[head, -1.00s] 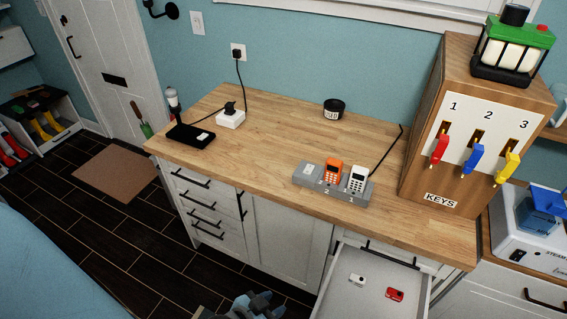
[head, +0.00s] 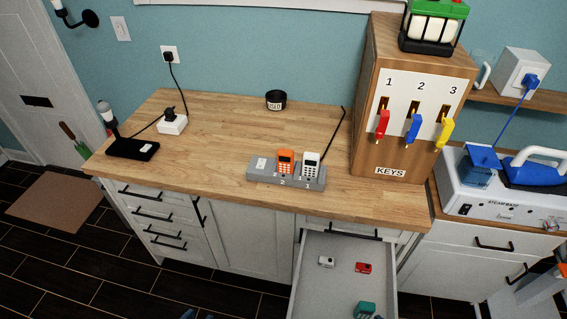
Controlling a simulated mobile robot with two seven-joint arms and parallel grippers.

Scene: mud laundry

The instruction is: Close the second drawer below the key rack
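The key rack (head: 367,155), a wooden box labelled KEYS, stands on the right end of the wooden counter. Red (head: 382,125), blue (head: 413,128) and yellow (head: 445,133) keys hang under 1, 2 and 3. Below the counter edge, a shut top drawer (head: 310,226) has a black handle. The drawer beneath it (head: 310,292) is pulled well out. It holds a small white item (head: 326,262), a red item (head: 364,267) and a teal item (head: 366,309). Its front panel is below the picture. Neither gripper can be made out.
The counter (head: 220,145) carries a grey dock (head: 285,175) with orange and white handsets. Shut drawers (head: 160,215) and a cabinet door (head: 255,235) are left of the open drawer. A steam iron station (head: 500,190) stands at right. Dark floor (head: 110,270) is open at lower left.

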